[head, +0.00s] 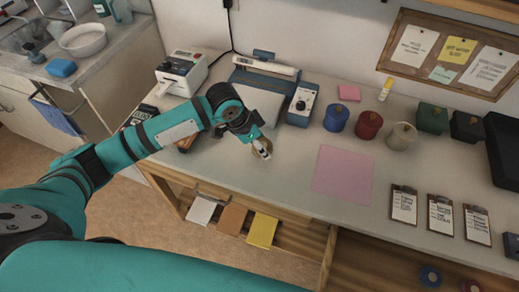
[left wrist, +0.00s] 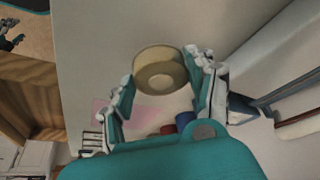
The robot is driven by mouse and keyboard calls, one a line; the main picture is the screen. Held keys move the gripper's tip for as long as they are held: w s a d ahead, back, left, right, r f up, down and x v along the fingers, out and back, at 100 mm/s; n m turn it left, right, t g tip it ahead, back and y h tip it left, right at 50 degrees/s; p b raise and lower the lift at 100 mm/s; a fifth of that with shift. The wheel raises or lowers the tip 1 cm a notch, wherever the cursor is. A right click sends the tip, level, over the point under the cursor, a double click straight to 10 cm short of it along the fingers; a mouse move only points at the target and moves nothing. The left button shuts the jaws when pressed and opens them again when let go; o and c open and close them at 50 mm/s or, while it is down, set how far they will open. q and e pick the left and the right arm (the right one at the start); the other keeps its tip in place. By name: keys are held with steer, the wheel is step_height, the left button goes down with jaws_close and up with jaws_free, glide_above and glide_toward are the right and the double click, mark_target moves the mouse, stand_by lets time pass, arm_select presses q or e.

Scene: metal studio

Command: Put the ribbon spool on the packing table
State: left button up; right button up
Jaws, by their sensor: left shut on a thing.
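The ribbon spool (head: 265,152) is a tan ring, mostly hidden by my left gripper (head: 260,146) in the head view. In the left wrist view the tan spool (left wrist: 160,70) sits between the two fingers of my left gripper (left wrist: 165,82), which is shut on it. The gripper is over the left part of the grey packing table (head: 285,180). I cannot tell whether the spool touches the tabletop. My right gripper is not in view.
A pink sheet (head: 343,174) lies to the right, with clear tabletop around it. Behind it stand blue (head: 336,118), red (head: 368,125) and cream (head: 401,136) canisters. A scale (head: 265,90) and label printer (head: 182,72) stand behind the gripper. Clipboards (head: 404,205) lie at right.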

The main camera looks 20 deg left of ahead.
arm_select(q)
steer(key=shift+f, duration=1.75)
steer(key=o, duration=1.1)
steer(key=shift+f, duration=0.1)
steer(key=shift+c, duration=0.2)
steer(key=v, duration=1.2)
steer(key=shift+d, duration=0.1)
